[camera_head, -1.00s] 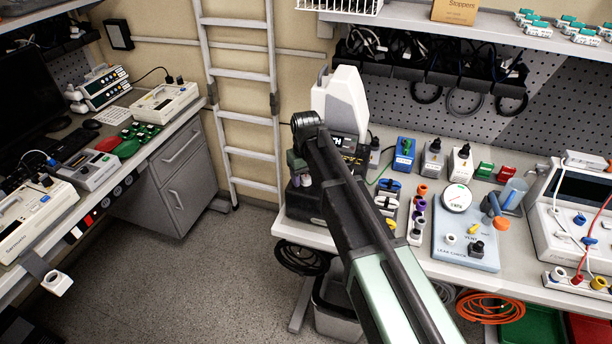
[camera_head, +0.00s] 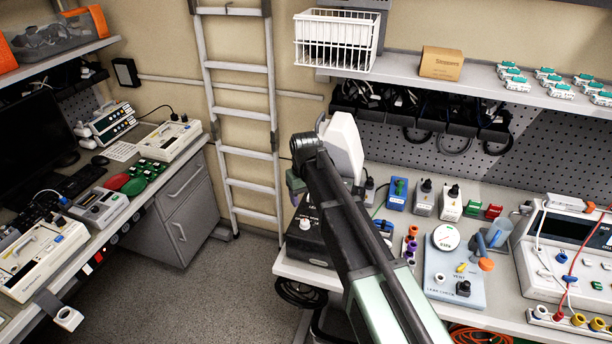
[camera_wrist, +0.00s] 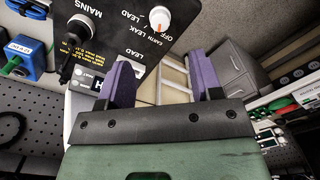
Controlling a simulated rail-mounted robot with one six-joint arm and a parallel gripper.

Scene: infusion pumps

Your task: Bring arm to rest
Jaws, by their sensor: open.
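My arm crosses the right bench in the head view, and its dark wrist end stands in front of a white-and-black tester (camera_head: 345,145). My gripper (camera_wrist: 163,78) shows in the wrist view as two purple fingers set well apart with nothing between them. In the head view only a small purple part of it shows at the wrist's left side, and the rest is hidden. The tester's black panel (camera_wrist: 115,30), with a white knob and leak labels, lies beyond the fingers in the wrist view. I cannot tell the exact gap.
The right bench holds a leak-check board (camera_head: 452,275), a blue box (camera_head: 397,194) and a white instrument (camera_head: 565,250). A shelf above carries a wire basket (camera_head: 336,40) and a cardboard box (camera_head: 441,63). A ladder (camera_head: 240,110) leans behind. The floor (camera_head: 215,290) between the benches is clear.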

